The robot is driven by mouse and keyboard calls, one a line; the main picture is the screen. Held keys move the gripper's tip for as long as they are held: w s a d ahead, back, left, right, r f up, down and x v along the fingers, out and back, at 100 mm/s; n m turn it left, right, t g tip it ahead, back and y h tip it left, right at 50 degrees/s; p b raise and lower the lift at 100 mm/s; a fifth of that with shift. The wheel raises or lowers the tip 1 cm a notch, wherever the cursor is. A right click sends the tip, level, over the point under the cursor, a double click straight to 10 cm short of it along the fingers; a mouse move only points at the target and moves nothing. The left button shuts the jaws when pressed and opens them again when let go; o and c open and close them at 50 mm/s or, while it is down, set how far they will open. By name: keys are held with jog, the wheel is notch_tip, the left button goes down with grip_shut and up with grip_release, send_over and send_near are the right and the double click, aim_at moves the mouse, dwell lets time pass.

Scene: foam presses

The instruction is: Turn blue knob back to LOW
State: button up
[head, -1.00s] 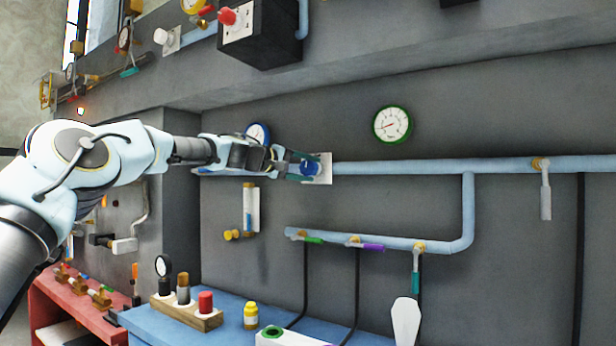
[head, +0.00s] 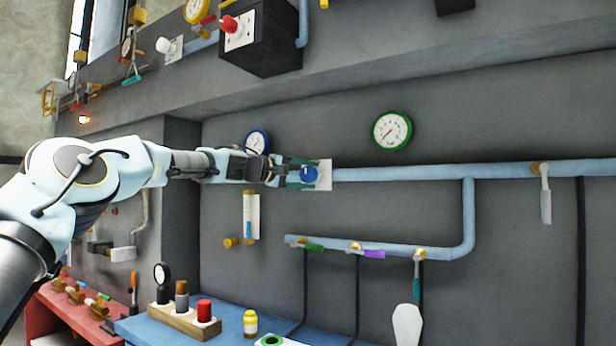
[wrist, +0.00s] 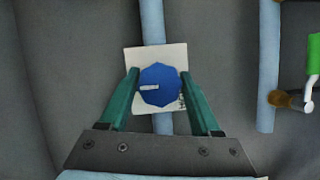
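The blue knob (head: 309,174) sits on a white square plate (head: 325,176) on the light-blue wall pipe. It also shows in the wrist view (wrist: 160,86), where its white pointer mark points left. My gripper (head: 303,175) is at the knob, with one green finger on each side of it. In the wrist view, both fingertips of my gripper (wrist: 160,80) lie against the knob's sides, closed on it. Small dark print on the plate's lower right is too small to read.
A green-rimmed gauge (head: 392,131) hangs above the pipe, and a blue-rimmed gauge (head: 257,142) is behind my arm. A grey lever valve (head: 545,190) is at the right. Below are a lower pipe (head: 390,243) with coloured levers and a blue bench (head: 150,328).

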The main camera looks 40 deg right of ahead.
jog(key=o, duration=0.3)
jog(key=shift+o, duration=0.2)
jog(key=w+a+b, duration=0.1)
jog(key=a+b, duration=0.4)
jog(key=a, duration=0.5)
jog(key=shift+w+a+r, duration=0.15)
jog(key=shift+a+r, duration=0.2)
jog(key=shift+r, duration=0.05)
jog(key=shift+f, duration=0.1)
